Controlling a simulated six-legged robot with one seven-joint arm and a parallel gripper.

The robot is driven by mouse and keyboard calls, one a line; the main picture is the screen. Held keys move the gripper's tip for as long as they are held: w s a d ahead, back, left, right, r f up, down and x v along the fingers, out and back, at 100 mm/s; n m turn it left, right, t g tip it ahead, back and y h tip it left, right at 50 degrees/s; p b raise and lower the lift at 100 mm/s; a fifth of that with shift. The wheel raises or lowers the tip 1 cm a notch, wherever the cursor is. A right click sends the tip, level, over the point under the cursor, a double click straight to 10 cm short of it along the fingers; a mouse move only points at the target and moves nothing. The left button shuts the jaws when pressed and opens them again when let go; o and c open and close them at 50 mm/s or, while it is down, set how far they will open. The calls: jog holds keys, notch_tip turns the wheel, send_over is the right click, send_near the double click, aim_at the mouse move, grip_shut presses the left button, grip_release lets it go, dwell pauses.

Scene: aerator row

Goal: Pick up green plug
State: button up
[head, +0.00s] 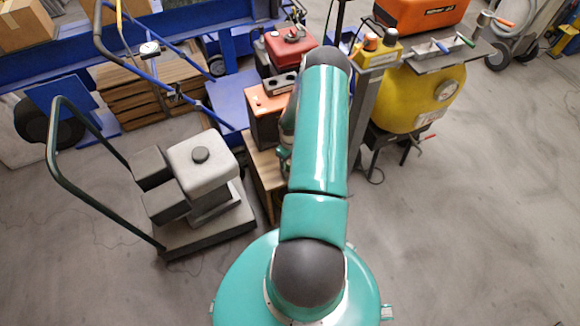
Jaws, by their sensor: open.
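I cannot make out a green plug in the head view; it may be hidden behind my teal arm, which reaches up the middle of the picture. My gripper is not visible either, as my own arm links cover the area beyond them. Just left of the arm stands an orange-topped box (266,103) on a wooden stand (266,172), partly covered by the arm. A yellow box (378,49) with an orange knob sits right of the arm on a grey post.
A grey platform trolley (206,230) with a dark green handle carries grey blocks at left. A yellow tank (413,98) stands at right. A red container (291,47) and blue cart (232,104) are behind. The floor (480,220) at right is clear.

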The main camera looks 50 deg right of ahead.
jog(key=f, duration=0.5)
jog(key=shift+w+d, duration=0.1)
jog(key=shift+d, duration=0.1)
jog(key=shift+c, duration=0.2)
jog(key=c, duration=1.1)
